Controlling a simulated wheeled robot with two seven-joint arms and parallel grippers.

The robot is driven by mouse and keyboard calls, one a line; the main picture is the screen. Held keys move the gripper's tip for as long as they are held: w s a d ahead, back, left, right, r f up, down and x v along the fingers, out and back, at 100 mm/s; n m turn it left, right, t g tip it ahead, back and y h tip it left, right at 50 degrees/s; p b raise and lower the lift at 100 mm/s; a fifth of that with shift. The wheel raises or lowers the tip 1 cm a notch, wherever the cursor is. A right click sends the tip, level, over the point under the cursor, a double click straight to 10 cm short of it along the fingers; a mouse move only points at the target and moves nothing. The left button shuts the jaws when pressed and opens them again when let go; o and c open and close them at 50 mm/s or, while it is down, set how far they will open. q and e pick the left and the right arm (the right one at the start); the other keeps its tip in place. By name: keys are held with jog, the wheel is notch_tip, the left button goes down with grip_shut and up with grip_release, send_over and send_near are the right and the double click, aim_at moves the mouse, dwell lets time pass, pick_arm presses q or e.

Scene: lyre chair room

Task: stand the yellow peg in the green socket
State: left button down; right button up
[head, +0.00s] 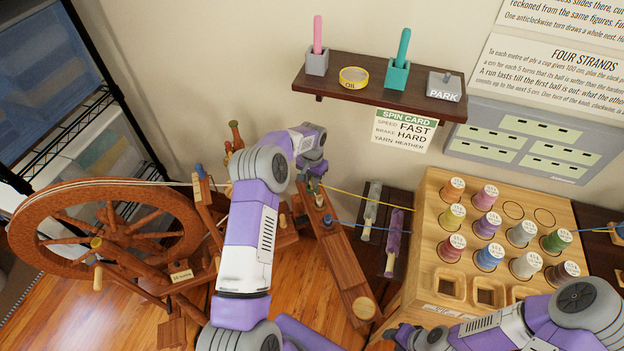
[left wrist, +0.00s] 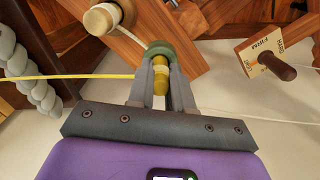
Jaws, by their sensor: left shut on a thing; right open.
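My left gripper (left wrist: 160,95) is shut on the yellow peg (left wrist: 159,82), which has a pale band. A round green piece, seemingly the green socket (left wrist: 159,48), lies right at the peg's far end in the left wrist view. I cannot tell whether the peg is inside it or only in front of it. In the head view my left gripper (head: 316,186) is over the upper end of a slanted wooden board (head: 345,262), and the peg is not clear there. My right gripper (head: 394,334) is open at the bottom edge, partly hidden and apart from these.
A yellow thread (left wrist: 70,76) runs to the left gripper's area. The spinning wheel (head: 105,225) stands left. A wooden spool rack (head: 435,245) with several spools stands right. Above, a wall shelf (head: 350,95) holds a pink peg, a teal peg and an oil tin.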

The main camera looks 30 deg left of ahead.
pick_arm(q)
jog(key=shift+f, duration=0.4)
jog(key=c, duration=0.9)
grip_release()
jog(key=shift+c, duration=0.2)
jog(key=shift+r, duration=0.1)
notch_tip(320, 180, up, 8)
jog(key=shift+f+p, duration=0.2)
jog(key=shift+p, duration=0.8)
jog(key=shift+s+f, duration=0.1)
jog(key=shift+f, duration=0.05)
